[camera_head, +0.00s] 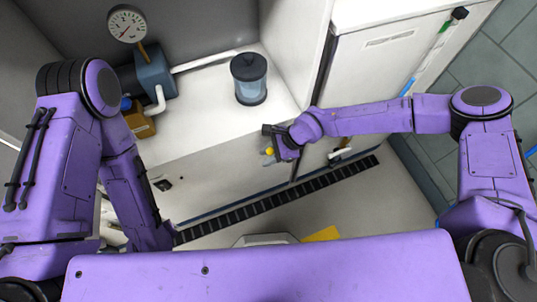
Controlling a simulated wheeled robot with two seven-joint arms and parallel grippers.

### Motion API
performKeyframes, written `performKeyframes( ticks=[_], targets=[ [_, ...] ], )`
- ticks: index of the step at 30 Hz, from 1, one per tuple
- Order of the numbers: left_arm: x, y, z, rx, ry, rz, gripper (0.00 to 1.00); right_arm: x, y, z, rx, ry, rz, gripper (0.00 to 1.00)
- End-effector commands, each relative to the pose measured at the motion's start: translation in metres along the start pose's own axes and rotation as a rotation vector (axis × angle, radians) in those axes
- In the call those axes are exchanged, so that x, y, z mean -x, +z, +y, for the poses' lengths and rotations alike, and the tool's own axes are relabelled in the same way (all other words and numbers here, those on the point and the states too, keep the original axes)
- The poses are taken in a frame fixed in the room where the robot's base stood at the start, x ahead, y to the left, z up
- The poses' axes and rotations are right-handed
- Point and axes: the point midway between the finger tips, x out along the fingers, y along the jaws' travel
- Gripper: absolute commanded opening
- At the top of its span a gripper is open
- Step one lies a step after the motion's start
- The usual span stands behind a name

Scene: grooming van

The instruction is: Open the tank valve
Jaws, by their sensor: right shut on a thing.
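My right gripper (272,148) is at the front edge of the white counter, in the middle of the view. It is shut on a small yellow and grey part (269,151), which looks like the tank valve. The fingers hide most of it, so I cannot tell how far it is turned. My left arm hangs down at the left, and its gripper is not in view.
A clear cylinder with dark caps (249,80) stands on the white counter (205,110). A round gauge (127,23) tops a blue-grey pump (154,73) with white pipes. A white cabinet (370,65) stands right. A dark slotted strip (280,199) crosses the floor.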

Motion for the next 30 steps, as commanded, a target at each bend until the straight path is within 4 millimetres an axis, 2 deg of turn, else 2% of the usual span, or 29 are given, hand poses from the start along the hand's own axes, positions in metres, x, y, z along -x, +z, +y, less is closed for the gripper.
performKeyframes(
  ticks=[2,3,4,14,17,24,30],
  targets=[
    [0.0,0.0,0.0,0.0,0.0,0.0,0.43,0.001,0.0,-0.001,0.0,-0.001,0.0,0.0],
    [0.0,0.0,0.0,0.0,0.0,0.0,0.43,0.001,0.0,-0.001,0.0,-0.001,0.001,0.36],
    [0.0,0.0,0.0,0.0,0.0,0.0,0.43,0.0,0.0,-0.001,0.0,-0.001,0.001,0.43],
    [0.0,0.0,0.0,0.0,0.0,0.0,0.43,0.003,0.0,-0.001,0.0,-0.001,0.001,0.43],
    [-0.002,0.001,0.0,0.0,0.0,0.0,0.43,0.018,-0.001,-0.002,-0.001,-0.004,0.001,0.43],
    [-0.005,0.002,0.001,0.0,0.0,0.0,0.43,0.076,-0.001,-0.002,-0.001,-0.006,0.001,0.43],
    [-0.006,0.002,0.001,0.0,0.0,0.0,0.43,0.103,0.0,-0.001,-0.001,-0.002,0.001,0.43]
  ],
)
